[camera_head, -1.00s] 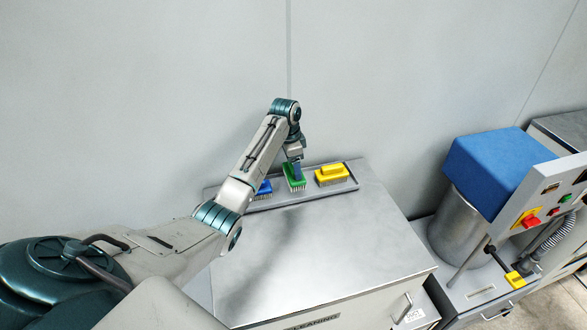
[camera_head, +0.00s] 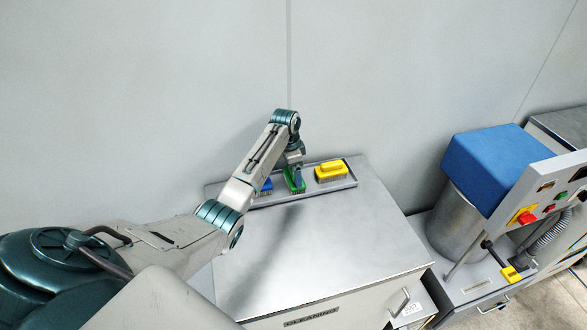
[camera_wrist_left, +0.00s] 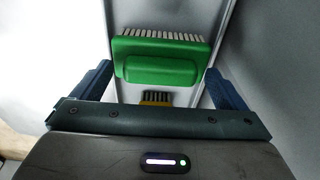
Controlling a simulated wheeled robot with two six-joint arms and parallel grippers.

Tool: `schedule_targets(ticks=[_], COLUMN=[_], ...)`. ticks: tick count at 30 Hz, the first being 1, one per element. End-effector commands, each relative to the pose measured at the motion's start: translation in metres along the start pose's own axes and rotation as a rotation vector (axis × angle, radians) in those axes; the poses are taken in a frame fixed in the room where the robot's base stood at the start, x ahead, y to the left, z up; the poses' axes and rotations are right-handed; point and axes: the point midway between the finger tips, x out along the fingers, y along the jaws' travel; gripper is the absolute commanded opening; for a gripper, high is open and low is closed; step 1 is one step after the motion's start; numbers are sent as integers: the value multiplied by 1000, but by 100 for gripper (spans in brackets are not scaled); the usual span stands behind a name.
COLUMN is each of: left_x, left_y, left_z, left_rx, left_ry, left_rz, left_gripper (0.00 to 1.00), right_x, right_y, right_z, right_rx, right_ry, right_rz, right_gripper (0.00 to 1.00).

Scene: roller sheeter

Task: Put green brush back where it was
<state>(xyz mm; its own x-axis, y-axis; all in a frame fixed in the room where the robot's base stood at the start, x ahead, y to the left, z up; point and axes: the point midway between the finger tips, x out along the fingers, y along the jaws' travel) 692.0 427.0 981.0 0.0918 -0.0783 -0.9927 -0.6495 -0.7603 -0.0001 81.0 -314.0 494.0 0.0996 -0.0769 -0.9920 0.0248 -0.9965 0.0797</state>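The green brush (camera_head: 295,182) is between the blue brush (camera_head: 265,186) and the yellow brush (camera_head: 331,171), at the grey tray (camera_head: 350,182). It appears at tray level; I cannot tell whether its bristles touch the tray. My left gripper (camera_head: 297,174) is directly above it, fingers pointing down. In the left wrist view the green brush (camera_wrist_left: 160,62) lies between the two fingertips, which meet its sides. Its pale bristles show along its far edge. My right gripper is out of view.
The tray lies along the back edge of a metal cabinet top (camera_head: 330,240), close to the wall. The cabinet top in front is clear. A machine with a blue cover (camera_head: 490,165) and a control panel (camera_head: 545,195) stands to the right.

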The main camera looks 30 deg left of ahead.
Motion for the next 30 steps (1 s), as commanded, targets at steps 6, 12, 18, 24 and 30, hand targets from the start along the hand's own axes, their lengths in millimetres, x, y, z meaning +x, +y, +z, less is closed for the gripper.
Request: schedule_targets(ticks=[6, 12, 18, 24, 30], left_x=[-5, -34, -78, -112, -123], left_y=[0, -2, -1, -1, 0], left_z=[0, 0, 0, 0, 0], left_rx=[1, 0, 0, 0, -1], left_ry=[1, 3, 3, 1, 0], left_rz=[-1, -6, -5, -2, 0], left_gripper=[94, 94, 94, 94, 94], right_x=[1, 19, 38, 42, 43], right_y=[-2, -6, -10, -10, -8], right_z=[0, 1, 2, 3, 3], right_rx=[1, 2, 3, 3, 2], right_ry=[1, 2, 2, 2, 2], right_rz=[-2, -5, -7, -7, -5], right_gripper=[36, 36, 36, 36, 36])
